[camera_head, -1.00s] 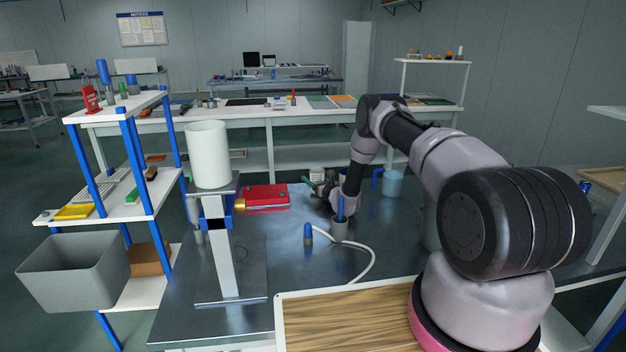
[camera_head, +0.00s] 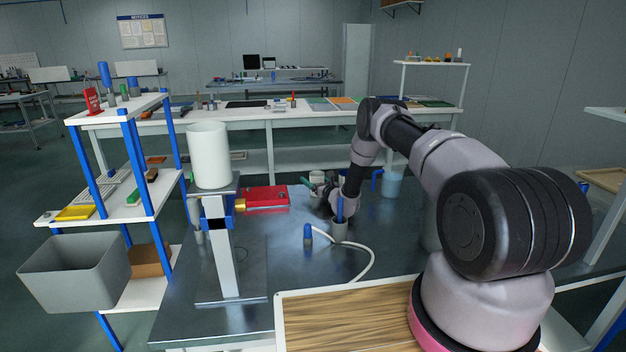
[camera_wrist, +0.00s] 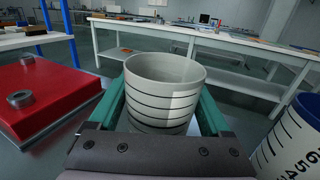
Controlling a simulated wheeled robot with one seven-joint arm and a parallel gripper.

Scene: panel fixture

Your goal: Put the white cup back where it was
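A white cup with dark rings (camera_wrist: 163,95) stands upright between the two green fingers of my gripper (camera_wrist: 162,108) in the wrist view. The fingers flank it closely on left and right; whether they press on it cannot be told. Its base is partly hidden behind the gripper body. In the head view the cup (camera_head: 317,177) is small, above or on the dark bench top beside my gripper (camera_head: 314,187), at the far side of the bench. Whether its base touches the bench is not clear.
A red block (camera_head: 267,198) lies left of the gripper; it also shows in the wrist view (camera_wrist: 42,92). A larger white cylinder (camera_head: 208,158) stands on a post. A grey cup holding a blue item (camera_head: 340,229) and a light-blue container (camera_head: 392,184) stand nearby. A white hose (camera_head: 368,262) crosses the bench.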

